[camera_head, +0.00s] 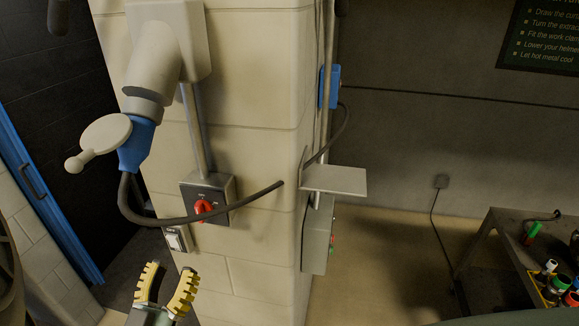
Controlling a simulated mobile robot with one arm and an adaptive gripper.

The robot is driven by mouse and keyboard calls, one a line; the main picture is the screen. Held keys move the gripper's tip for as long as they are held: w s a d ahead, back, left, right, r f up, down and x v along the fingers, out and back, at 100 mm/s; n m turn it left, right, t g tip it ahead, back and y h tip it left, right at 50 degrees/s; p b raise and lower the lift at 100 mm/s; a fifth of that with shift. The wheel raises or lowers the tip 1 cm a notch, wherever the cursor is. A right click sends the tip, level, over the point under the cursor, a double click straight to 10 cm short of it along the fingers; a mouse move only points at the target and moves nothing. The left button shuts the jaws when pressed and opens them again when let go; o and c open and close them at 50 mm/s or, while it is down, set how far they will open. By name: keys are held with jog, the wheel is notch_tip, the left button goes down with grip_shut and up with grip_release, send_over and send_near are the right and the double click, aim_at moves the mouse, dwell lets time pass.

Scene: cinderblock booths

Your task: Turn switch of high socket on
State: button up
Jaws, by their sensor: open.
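A large beige socket (155,70) is high on the cinderblock pillar at the upper left, with a blue plug or collar (136,146) at its lower end and a round lid (105,135) swung out to the left. A conduit runs down beside it to a grey box (222,186) with a black face and a red rotary switch (204,207). The switch's small lettering is too small to read, so I cannot tell its setting. My gripper (166,285) has yellow toothed fingers, is open and empty, and stands below and left of the switch, apart from it.
A black cable (190,220) loops from the plug across the switch box's lower front. A small white wall switch (175,239) is below left. A shelf (334,180), a blue socket (330,86) and a grey box (318,238) are around the pillar's corner. A cart (490,270) stands right.

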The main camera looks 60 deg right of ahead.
aim_at(197, 210)
jog(key=p+x, duration=0.2)
jog(key=x, duration=1.1)
jog(key=shift+d+r, duration=0.2)
jog(key=shift+r, duration=0.05)
